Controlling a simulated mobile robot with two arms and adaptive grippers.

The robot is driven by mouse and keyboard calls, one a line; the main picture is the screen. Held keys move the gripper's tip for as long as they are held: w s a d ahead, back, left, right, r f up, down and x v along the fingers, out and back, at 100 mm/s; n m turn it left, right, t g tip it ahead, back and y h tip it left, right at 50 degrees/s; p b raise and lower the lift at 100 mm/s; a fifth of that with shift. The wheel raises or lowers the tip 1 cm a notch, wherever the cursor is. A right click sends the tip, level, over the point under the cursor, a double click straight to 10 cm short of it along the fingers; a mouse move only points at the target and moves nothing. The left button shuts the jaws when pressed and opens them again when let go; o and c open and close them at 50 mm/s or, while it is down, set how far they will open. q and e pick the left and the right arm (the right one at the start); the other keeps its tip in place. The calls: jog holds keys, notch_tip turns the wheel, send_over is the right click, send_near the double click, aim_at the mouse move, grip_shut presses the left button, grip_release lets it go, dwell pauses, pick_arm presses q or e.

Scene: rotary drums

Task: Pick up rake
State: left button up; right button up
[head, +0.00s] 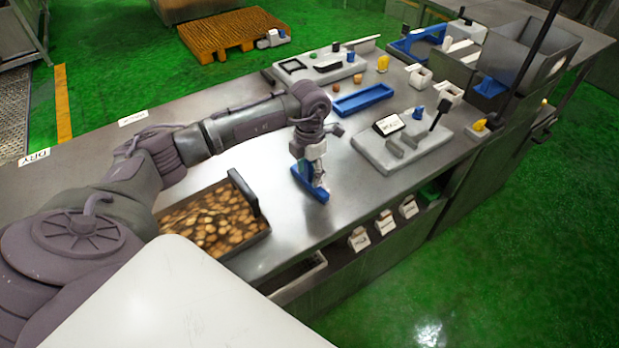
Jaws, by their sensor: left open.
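A blue tool (308,182), which looks like the rake, is on the steel table right of the tray of brown pieces. My left arm reaches in from the left, and my left gripper (316,186) points down at the blue tool. The gripper is open, with its fingertips at the tool and partly hiding it. Whether the fingers touch it is too small to tell. My right gripper is not in view.
A dark tray (262,240) of brown pieces lies left of the gripper. A grey fixture (375,152) stands to the right and a blue tray (362,101) lies behind. Bare steel surrounds the gripper.

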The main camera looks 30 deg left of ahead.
pick_arm(q)
grip_shut()
jog(key=shift+r, duration=0.2)
